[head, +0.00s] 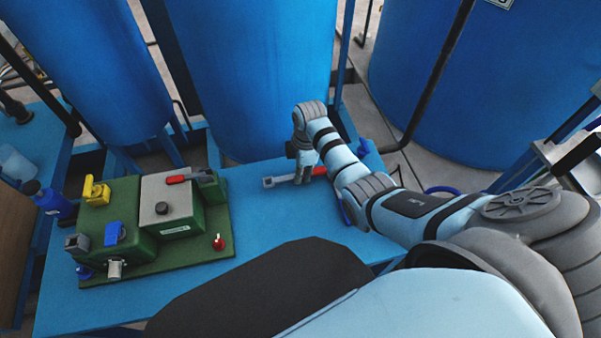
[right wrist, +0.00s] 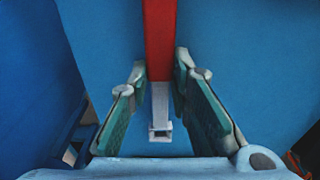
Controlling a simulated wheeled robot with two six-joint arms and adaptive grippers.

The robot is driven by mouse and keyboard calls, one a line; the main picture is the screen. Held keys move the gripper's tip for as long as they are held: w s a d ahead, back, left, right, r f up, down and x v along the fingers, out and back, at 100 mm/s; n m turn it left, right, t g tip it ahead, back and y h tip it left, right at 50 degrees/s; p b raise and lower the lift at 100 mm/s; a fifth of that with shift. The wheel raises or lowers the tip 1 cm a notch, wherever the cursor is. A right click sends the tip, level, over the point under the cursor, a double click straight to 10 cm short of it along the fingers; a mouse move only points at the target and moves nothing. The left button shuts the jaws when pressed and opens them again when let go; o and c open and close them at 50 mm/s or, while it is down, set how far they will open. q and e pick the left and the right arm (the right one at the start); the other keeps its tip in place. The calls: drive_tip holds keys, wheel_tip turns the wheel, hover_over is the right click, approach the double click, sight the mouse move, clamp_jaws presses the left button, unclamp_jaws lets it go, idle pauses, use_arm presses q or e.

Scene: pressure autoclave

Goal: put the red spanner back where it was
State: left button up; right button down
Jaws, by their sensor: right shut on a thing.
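The red spanner (head: 319,170) lies along the blue bench top towards the back, its grey end (head: 274,182) pointing left. In the right wrist view the spanner's red handle (right wrist: 158,38) runs up between the fingers, with its grey square end nearest the camera. My right gripper (head: 304,174) points down over the spanner and is shut on it near where red meets grey. Its fingertips (right wrist: 161,75) stand on both sides of the handle. I cannot tell whether the spanner touches the bench. My left gripper is not in view.
A green base with valve boxes (head: 215,250) stands on the left of the blue bench (head: 270,225), with yellow, blue and red handles. Large blue tanks (head: 250,70) rise behind the bench. The bench middle is clear.

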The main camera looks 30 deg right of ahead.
drive_tip(key=shift+s+f, duration=0.1)
drive_tip(key=shift+f, duration=0.4)
drive_tip(key=c, duration=1.5)
unclamp_jaws()
drive_tip(key=shift+o, duration=0.2)
wheel_tip(320, 180, up, 13)
drive_tip(key=d+p, duration=0.1)
drive_tip(key=p, duration=0.2)
drive_tip(key=shift+p, duration=0.4)
drive_tip(key=shift+s, duration=0.1)
